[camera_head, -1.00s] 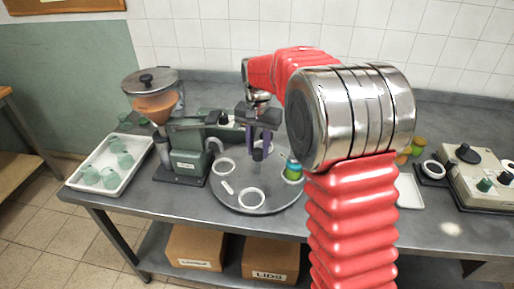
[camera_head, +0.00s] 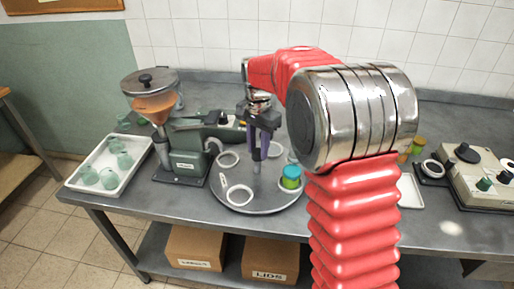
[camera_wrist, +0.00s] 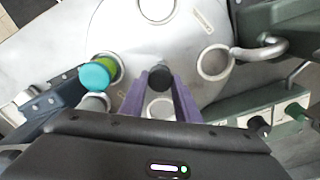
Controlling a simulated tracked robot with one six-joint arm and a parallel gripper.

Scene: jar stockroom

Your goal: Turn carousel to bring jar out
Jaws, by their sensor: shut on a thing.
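The carousel (camera_head: 262,202) is a round grey disc on the bench with several white rings on it. A jar (camera_head: 291,178) with a teal lid and green side stands at the disc's right edge, close beside my arm in the picture. In the wrist view the jar (camera_wrist: 97,75) is left of my fingers and the carousel (camera_wrist: 180,65) spreads beyond them. My gripper (camera_head: 258,152) points down over the disc. Its purple fingers are shut on a black-topped knob (camera_wrist: 160,78), which stands up from the disc. The lower part of the knob is partly hidden.
A green machine with a hopper (camera_head: 152,98) stands left of the carousel, its curved spout near the rim. A white tray (camera_head: 128,178) with pale green jars is at far left. A control box (camera_head: 478,178) and orange and green jars (camera_head: 419,145) are at right.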

